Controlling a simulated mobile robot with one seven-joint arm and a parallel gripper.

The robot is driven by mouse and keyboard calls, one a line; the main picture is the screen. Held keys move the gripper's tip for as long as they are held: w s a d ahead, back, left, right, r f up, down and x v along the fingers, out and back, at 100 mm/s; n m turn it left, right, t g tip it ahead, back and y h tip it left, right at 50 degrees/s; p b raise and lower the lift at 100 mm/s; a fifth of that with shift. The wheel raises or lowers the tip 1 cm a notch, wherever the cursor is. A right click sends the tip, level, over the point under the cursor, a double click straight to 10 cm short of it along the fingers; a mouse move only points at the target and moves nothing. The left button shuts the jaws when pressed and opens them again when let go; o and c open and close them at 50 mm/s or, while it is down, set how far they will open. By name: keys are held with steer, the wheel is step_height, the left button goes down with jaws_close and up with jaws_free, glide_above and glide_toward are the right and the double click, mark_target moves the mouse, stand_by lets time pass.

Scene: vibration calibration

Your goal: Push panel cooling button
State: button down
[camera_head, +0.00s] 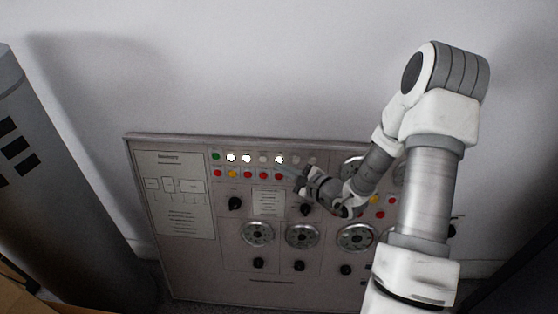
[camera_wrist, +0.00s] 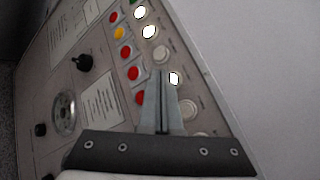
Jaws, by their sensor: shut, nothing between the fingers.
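The control panel (camera_head: 190,255) leans upright against the wall, with an upper row of round lamps or buttons and a row of red and yellow ones below. The labels are too small to read, so I cannot tell which is the cooling button. My gripper (camera_head: 299,172) is shut and empty in front of the upper right part of these rows. In the wrist view the closed fingertips (camera_wrist: 161,73) lie beside a lit white button (camera_wrist: 174,78) and near a red button (camera_wrist: 133,73). Contact cannot be told. The fingers hide part of the panel.
Dials (camera_head: 257,233) and black knobs (camera_head: 235,203) fill the lower panel. A grey cylinder (camera_head: 50,180) stands at left. The wall (camera_head: 250,70) above the panel is bare. My arm covers the panel's right part.

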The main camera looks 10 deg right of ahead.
steer(key=s, duration=0.1)
steer(key=s+a, duration=0.1)
steer(key=s, duration=0.1)
steer(key=s+r, duration=0.1)
steer(key=shift+s+a, duration=0.25)
steer(key=shift+s, duration=0.1)
stand_by(0.8)
